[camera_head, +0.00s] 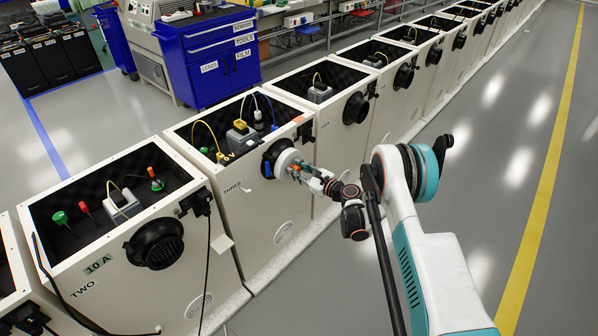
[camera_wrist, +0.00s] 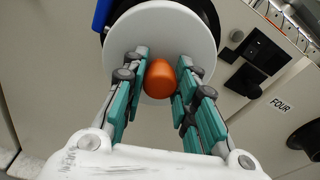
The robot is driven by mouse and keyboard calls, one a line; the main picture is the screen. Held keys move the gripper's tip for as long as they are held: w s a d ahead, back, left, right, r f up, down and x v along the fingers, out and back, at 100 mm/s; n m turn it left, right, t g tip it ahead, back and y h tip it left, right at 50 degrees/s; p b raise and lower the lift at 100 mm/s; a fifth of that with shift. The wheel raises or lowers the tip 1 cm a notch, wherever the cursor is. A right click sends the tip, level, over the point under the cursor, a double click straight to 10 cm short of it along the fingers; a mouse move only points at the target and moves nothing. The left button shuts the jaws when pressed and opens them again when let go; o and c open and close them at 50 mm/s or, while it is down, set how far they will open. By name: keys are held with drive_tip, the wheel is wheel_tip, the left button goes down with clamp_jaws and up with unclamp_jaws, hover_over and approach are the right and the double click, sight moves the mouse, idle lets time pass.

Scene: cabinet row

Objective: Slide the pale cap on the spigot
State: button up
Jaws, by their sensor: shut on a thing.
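The pale cap (camera_head: 287,158) is a light grey-white disc with an orange knob (camera_wrist: 160,80). It also shows in the wrist view (camera_wrist: 160,27). My gripper (camera_head: 300,172) is shut on the orange knob, with teal finger pads on both sides of it in the wrist view (camera_wrist: 161,75). The spigot (camera_head: 268,152) is a black round fitting on the front of the cabinet labelled THREE. The cap is in front of it and hides most of it; black rim shows behind the disc in the wrist view (camera_wrist: 207,12). I cannot tell whether cap and spigot touch.
A blue handle-like part (camera_wrist: 102,14) sits beside the spigot. Cabinet TWO (camera_head: 110,262) stands to the left, and more cabinets with black round fittings run to the back right. A blue tool chest (camera_head: 212,60) is behind the row. The floor right of the row is clear.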

drive_tip(key=shift+a, duration=0.25)
drive_tip(key=o, duration=1.2)
drive_tip(key=shift+a, duration=0.1)
